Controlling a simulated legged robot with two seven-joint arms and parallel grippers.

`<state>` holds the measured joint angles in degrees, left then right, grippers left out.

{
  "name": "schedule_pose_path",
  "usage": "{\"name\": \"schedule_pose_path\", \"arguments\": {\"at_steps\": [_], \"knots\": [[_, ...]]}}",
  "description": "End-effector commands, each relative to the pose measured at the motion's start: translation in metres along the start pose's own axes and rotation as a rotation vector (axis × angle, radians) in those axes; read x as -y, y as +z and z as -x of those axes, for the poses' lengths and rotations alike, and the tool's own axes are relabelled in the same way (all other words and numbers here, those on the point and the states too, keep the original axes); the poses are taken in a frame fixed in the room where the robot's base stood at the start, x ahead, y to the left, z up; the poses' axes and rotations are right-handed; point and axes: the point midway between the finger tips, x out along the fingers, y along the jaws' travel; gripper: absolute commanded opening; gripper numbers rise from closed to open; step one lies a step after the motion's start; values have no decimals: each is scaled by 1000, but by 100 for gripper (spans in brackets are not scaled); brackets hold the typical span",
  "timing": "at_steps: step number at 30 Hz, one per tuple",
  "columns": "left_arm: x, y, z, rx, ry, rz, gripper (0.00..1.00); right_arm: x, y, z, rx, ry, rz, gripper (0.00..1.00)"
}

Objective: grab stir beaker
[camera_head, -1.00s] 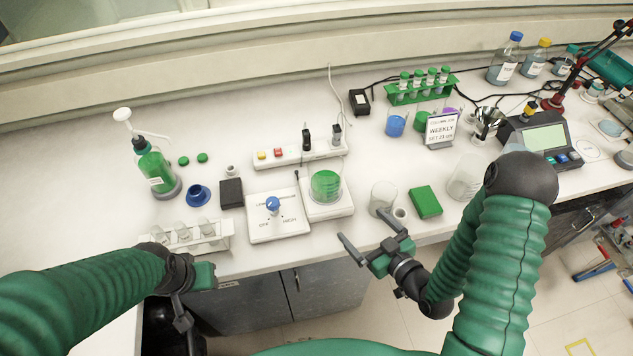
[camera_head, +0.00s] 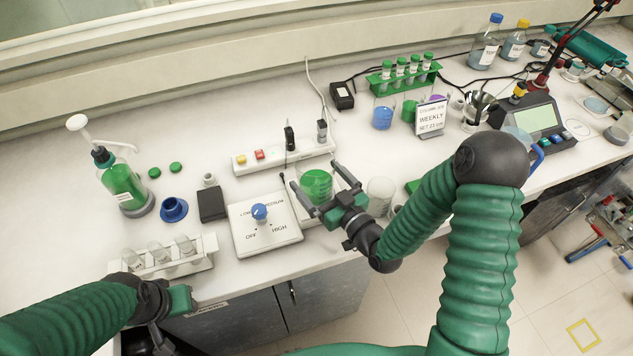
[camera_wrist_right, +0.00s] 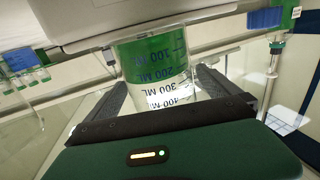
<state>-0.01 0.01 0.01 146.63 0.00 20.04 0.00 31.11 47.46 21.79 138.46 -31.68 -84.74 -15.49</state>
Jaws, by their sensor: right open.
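The stir beaker (camera_head: 317,184), clear glass with green liquid, stands on the white stirrer's plate, beside its control panel (camera_head: 282,232) with a blue knob. My right gripper (camera_head: 317,176) is open, with one finger on each side of the beaker. In the right wrist view the beaker (camera_wrist_right: 158,70) appears upside down between the fingers, its volume marks readable; I cannot tell whether either finger touches it. The gripper hides part of the beaker's near side and of the plate. My left gripper (camera_head: 180,300) is low at the left by the bench edge; its jaws are unclear.
An empty glass beaker (camera_head: 380,191) stands just right of my right gripper. A power strip (camera_head: 283,156) lies behind the stirrer. A black box (camera_head: 212,204) and a vial rack (camera_head: 200,262) are on its left.

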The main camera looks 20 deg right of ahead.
Motion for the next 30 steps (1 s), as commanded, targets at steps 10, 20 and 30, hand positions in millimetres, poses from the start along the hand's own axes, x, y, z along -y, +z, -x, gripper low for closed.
{"name": "schedule_pose_path", "arguments": {"at_steps": [10,20,30], "knots": [[0,-2,12,1,0,0,36,-4,3,-47,0,1,-2,100],[0,-2,12,1,0,0,36,-4,3,-47,0,0,-1,79],[0,-2,12,1,0,0,36,-4,3,-47,-1,0,-1,35]]}}
